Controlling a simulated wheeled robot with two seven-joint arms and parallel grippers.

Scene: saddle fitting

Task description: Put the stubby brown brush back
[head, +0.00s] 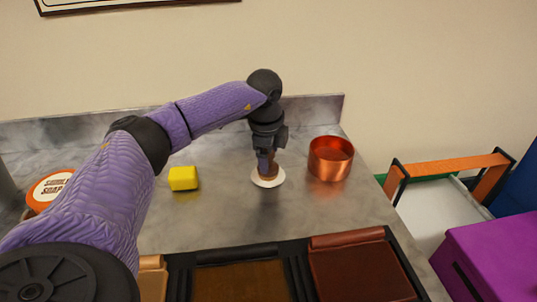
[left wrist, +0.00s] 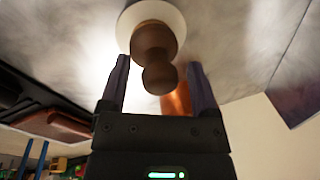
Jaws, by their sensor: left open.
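The stubby brown brush (head: 270,172) stands upright on a small white disc (head: 280,180) on the grey counter. In the left wrist view the brush (left wrist: 154,38) shows a rounded knob and a wider body, with the white disc (left wrist: 128,25) behind it. My left gripper (head: 265,165) points down over the brush. In the left wrist view its fingers (left wrist: 160,80) are apart, one on each side of the knob, with gaps visible. In the head view the gripper hides most of the brush. My right gripper is not in view.
A copper pot (head: 331,160) stands right of the disc. A yellow block (head: 184,179) is to the left, with a soap tin (head: 50,188) farther left. Leather pieces in a black-framed tray (head: 285,250) lie along the front. A purple box (head: 495,255) is at right.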

